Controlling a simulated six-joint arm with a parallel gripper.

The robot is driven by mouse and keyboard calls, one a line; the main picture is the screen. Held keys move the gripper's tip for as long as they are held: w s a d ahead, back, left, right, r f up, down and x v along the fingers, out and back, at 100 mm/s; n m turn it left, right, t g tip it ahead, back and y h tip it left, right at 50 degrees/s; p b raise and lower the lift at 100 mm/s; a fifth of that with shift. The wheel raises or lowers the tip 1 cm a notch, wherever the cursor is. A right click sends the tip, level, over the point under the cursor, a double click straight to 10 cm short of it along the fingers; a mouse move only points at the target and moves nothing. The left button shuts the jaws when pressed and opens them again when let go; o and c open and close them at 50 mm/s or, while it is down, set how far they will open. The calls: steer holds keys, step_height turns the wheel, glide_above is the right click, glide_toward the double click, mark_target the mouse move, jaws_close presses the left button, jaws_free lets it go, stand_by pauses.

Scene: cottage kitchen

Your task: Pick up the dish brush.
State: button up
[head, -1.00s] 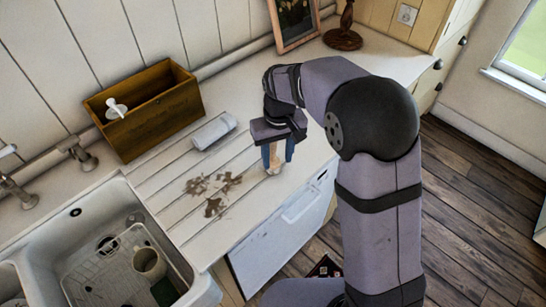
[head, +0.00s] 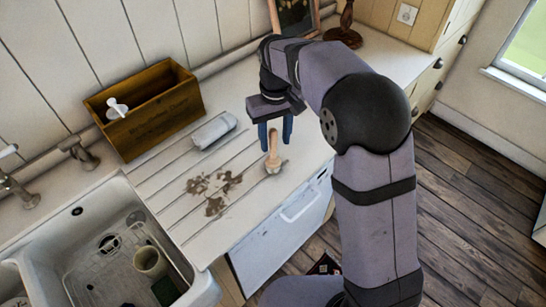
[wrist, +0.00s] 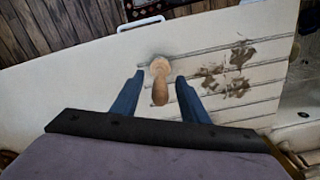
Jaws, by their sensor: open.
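The dish brush (head: 272,158) has a tan wooden handle and a round head. It is on the white grooved worktop (head: 248,190), right of a brown stain. In the wrist view the brush (wrist: 160,84) shows between the two blue fingers, with bare worktop visible on both sides of it. My gripper (head: 275,138) is open, its blue fingers pointing down over the brush's handle end. In the wrist view my gripper (wrist: 159,82) has a clear gap on each side of the brush. I cannot tell how far the fingertips are above the worktop.
Brown smears (head: 214,190) mark the worktop to the left. A pale wrapped bar (head: 214,131) and a wooden box (head: 150,112) with a white item stand behind. A sink (head: 110,245) holding a rack and mug is at lower left. The worktop's front edge is close to the brush.

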mark_target(273, 161)
steer(key=shift+w+a+f+p, duration=0.15)
steer(key=shift+f+p, duration=0.5)
steer(key=shift+f, duration=0.65)
steer(key=shift+w+a+f+p, duration=0.15)
steer(key=shift+f+p, duration=0.5)
steer(key=shift+f, duration=0.65)
steer(key=shift+d, duration=0.1)
jaws_close()
